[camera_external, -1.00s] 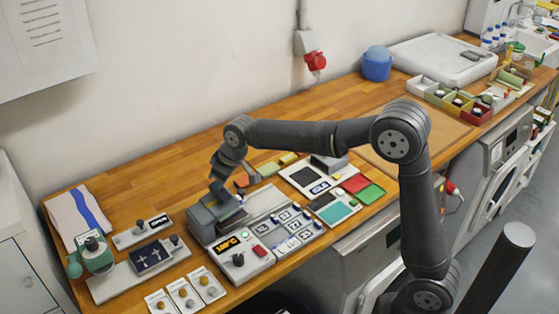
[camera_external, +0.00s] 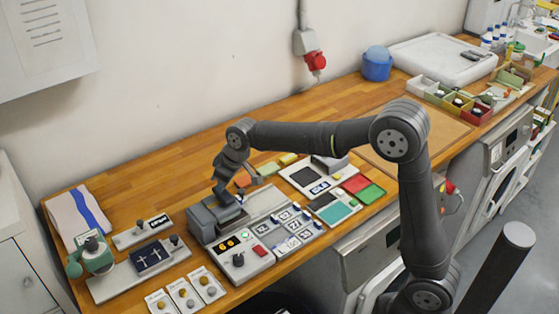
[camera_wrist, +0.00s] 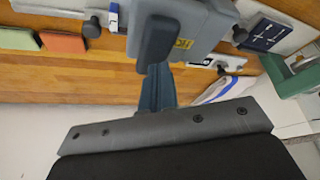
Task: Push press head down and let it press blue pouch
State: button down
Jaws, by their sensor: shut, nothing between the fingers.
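The press (camera_external: 208,224) is a grey block with a control panel at the front left of the bench. Its dark press head (camera_external: 231,213) is low over the press bed, and it shows as a dark block in the wrist view (camera_wrist: 158,42). My gripper (camera_external: 220,191) is shut and empty, with its tip down at the press head; the fingers also show in the wrist view (camera_wrist: 157,74). They seem to touch the head. I cannot make out a blue pouch under the head; that spot is hidden. A dark blue piece with white crosses (camera_external: 152,257) lies on a plate left of the press.
The press panel shows orange marks and a green light (camera_external: 244,238). A green device (camera_external: 92,252) stands at far left. Labelled cards (camera_external: 187,295) lie in front, and tiles with printed symbols (camera_external: 287,232) lie right of the press. The bench behind is mostly clear.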

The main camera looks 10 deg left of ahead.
notch_tip(320, 180, up, 13)
jog(key=shift+f, duration=0.15)
dwell(1.3)
jog(key=shift+f, duration=3.95)
